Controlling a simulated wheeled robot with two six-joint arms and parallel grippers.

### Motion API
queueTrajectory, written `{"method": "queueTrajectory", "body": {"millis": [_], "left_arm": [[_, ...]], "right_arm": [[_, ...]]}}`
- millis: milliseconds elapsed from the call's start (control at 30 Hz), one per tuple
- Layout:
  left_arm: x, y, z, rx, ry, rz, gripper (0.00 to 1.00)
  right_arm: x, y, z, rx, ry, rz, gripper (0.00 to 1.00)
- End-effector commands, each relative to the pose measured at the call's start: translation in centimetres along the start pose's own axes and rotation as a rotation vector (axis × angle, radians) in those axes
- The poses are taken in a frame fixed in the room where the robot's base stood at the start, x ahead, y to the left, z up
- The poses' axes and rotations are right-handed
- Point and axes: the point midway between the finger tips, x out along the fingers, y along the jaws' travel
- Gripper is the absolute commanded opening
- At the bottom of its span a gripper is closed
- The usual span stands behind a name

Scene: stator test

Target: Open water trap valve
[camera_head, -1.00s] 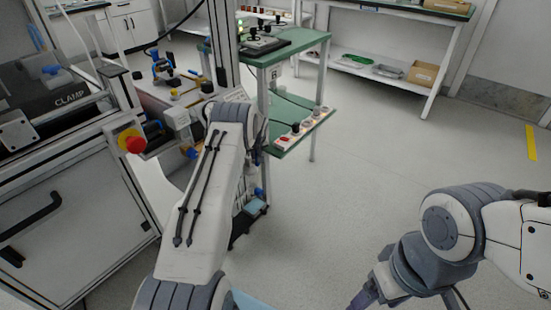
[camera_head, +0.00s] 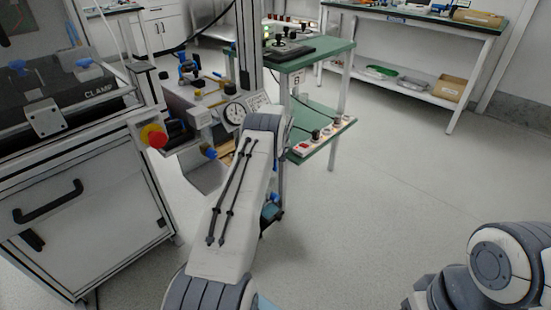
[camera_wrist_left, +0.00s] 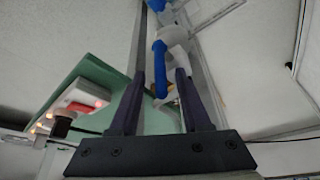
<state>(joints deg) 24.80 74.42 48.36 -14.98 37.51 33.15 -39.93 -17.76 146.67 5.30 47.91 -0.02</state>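In the left wrist view, a blue lever-like handle (camera_wrist_left: 160,68) hangs from a white rounded fitting (camera_wrist_left: 172,36); it looks like the water trap valve. My left gripper (camera_wrist_left: 159,75) is open, with its two dark purple fingers apart on either side of the blue handle in the picture. I cannot tell whether they touch it. In the head view, my left arm's pale link hides its gripper, and the valve cannot be made out with certainty. My right arm is at the lower right, with its gripper out of frame.
A green bench (camera_head: 338,47) with a lower shelf of lit buttons (camera_head: 303,149) stands right of my left arm. The grey cabinet (camera_head: 85,215) fills the left. Open floor lies right.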

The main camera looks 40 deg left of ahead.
Motion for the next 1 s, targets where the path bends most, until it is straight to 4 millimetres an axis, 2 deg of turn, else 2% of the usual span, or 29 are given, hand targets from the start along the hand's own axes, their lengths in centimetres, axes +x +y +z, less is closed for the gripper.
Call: {"method": "queueTrajectory", "body": {"millis": [200, 300, 367, 700, 833, 1000], "left_arm": [[0.1, 0.0, 0.2, 0.000, -0.005, -0.001, 0.47], [-0.5, 0.0, 0.2, 0.001, -0.006, -0.002, 0.47], [-1.3, 0.1, 0.1, 0.001, -0.006, -0.002, 0.47], [-7.9, 0.1, 0.0, 0.000, -0.003, 0.000, 0.47], [-9.5, 0.1, 0.0, 0.001, -0.003, -0.001, 0.47], [-10.3, 0.0, 0.1, 0.001, -0.004, -0.001, 0.47]], "right_arm": [[0.0, 0.0, 0.0, 0.000, 0.000, 0.000, 0.77], [-0.3, 0.0, 0.0, 0.000, 0.000, 0.000, 0.77], [-0.6, -0.1, 0.0, 0.000, 0.000, 0.000, 0.77], [-2.7, -0.2, -0.1, 0.000, 0.000, 0.000, 0.77], [-3.0, -0.2, -0.2, 0.000, 0.000, 0.000, 0.77], [-3.2, -0.2, -0.2, 0.000, 0.000, 0.000, 0.77]]}}
